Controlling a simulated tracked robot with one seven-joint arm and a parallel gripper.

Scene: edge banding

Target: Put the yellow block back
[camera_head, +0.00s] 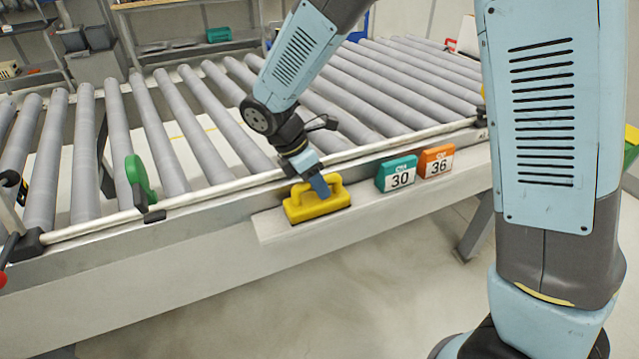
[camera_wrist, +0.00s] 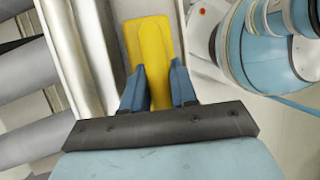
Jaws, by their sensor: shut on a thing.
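In the wrist view the yellow block (camera_wrist: 150,50) lies between the two blue fingers of my gripper (camera_wrist: 158,88). Whether its underside touches the ledge is hard to tell.
On the same ledge (camera_head: 275,229), to the right, stand a teal block marked 30 (camera_head: 397,174) and an orange block marked 36 (camera_head: 436,162). A green paddle-shaped part (camera_head: 138,180) stands at the conveyor's front rail, to the left. The rollers (camera_head: 215,110) behind look bare.

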